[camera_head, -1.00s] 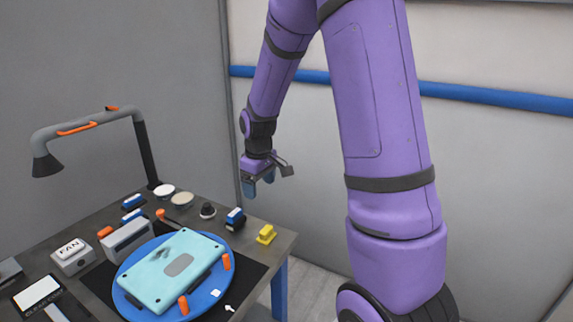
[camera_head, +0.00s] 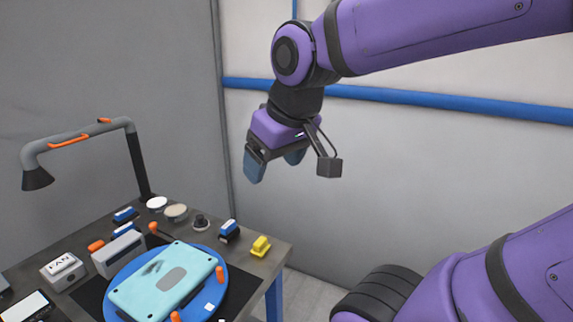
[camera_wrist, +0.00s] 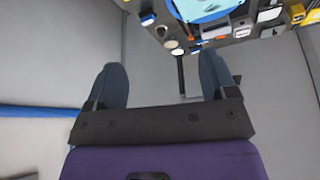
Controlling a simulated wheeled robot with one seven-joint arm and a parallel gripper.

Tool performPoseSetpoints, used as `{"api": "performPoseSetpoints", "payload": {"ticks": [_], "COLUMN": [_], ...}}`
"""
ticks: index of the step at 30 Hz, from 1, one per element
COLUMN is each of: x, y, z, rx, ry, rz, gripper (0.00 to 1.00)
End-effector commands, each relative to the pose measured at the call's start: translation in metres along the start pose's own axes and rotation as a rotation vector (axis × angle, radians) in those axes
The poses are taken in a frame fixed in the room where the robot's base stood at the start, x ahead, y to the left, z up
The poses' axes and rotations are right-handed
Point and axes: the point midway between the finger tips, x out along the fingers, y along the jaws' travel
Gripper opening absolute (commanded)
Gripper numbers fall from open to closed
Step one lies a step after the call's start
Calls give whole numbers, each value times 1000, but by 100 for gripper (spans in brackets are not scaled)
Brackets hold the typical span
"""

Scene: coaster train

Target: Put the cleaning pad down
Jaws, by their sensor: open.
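My gripper (camera_head: 275,163) is open and empty, in the air above and behind the right end of the workbench. In the wrist view its two blue fingers stand wide apart with nothing between them (camera_wrist: 162,78). No pad is held. I cannot tell for sure which thing is the cleaning pad. A yellow block with a raised grip (camera_head: 261,246) rests on the bench's right corner. A blue-and-white block (camera_head: 229,231) stands just left of it. White (camera_head: 157,203) and beige (camera_head: 176,212) round discs lie near the back edge.
A teal panel (camera_head: 140,291) with a dark smudge sits on a blue round turntable (camera_head: 208,253) with orange clamps. A FAN box (camera_head: 63,269), a grey block (camera_head: 117,253) and a lamp (camera_head: 80,139) crowd the left. The air around my gripper is clear.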

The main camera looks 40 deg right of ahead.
Motion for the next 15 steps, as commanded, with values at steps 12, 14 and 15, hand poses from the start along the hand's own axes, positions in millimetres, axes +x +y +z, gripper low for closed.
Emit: {"api": "performPoseSetpoints", "payload": {"ticks": [12,14,15], "x": [-20,-20,-20], "y": [-8,-8,-8], "z": [31,31,31], "rx": [41,41,41], "ry": [49,49,48], "rz": [-10,-10,-10], "gripper": [78,78,78]}}
